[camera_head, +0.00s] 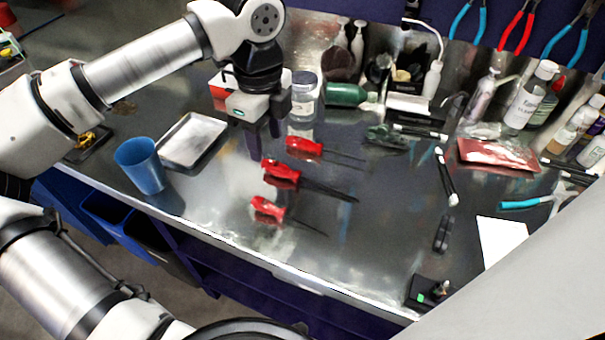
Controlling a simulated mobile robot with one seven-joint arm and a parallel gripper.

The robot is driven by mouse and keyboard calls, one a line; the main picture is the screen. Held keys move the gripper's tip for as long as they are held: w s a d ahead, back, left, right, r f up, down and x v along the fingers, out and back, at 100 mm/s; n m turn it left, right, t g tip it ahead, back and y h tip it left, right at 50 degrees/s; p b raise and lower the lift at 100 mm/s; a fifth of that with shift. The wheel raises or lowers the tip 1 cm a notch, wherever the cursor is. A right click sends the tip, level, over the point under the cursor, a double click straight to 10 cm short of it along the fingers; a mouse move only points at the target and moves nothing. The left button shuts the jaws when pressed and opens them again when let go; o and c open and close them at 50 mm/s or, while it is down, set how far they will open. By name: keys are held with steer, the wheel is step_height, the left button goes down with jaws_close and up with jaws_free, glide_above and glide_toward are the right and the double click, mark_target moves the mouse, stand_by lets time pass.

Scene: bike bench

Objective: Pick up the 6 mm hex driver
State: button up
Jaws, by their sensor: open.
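Three red-handled hex drivers lie on the metal bench, roughly parallel, with dark shafts pointing right. The top driver (305,145) is farthest back and has a thin shaft. The middle driver (281,171) has the thickest, longest-looking shaft. The front driver (268,208) lies nearest the bench edge. Size markings are too small to read, so I cannot tell which one is the 6 mm. My gripper (264,135) is open and empty, pointing down above the bench, just left of the top driver's handle and behind the middle one.
A blue cup (141,166) and a metal tray (193,141) stand left of the drivers. Black-and-white tools (446,178) and a red packet (498,155) lie right.

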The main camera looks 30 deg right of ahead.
mark_target(270, 161)
steer(key=shift+d+f+p, duration=0.1)
steer(key=shift+f+p, duration=0.9)
steer(key=shift+f, duration=2.05)
jaws_close()
steer(key=shift+r, duration=0.1)
